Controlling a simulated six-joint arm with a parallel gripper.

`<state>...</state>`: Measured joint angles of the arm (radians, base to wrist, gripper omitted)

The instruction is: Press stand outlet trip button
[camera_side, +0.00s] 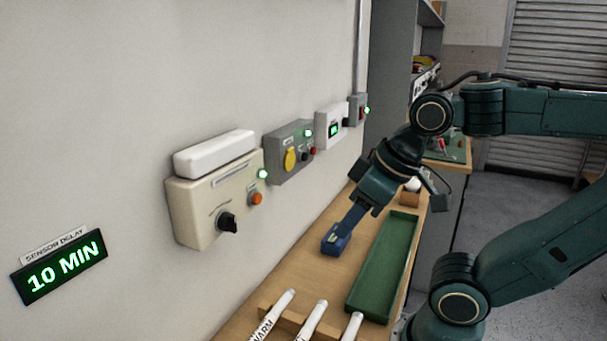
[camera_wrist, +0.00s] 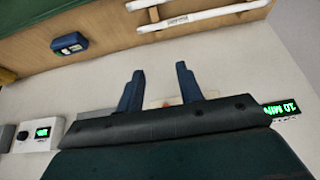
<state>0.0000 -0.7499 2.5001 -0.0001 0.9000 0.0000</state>
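In the side view a grey wall box (camera_side: 284,172) carries a yellow round outlet (camera_side: 290,159), a lit green lamp (camera_side: 308,133), a dark button (camera_side: 303,154) and a red button (camera_side: 313,151). No label for the trip button is readable. My gripper (camera_side: 349,222) is right of this box, over the bench, pointing down and left. In the wrist view its two blue fingers (camera_wrist: 159,90) are spread apart with nothing held between them. The gripper body hides much of the wall there.
A beige box (camera_side: 200,212) with a black knob and a small grey switch box (camera_side: 357,109) are on the wall. A blue block (camera_side: 332,246) lies on the bench near my fingers.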

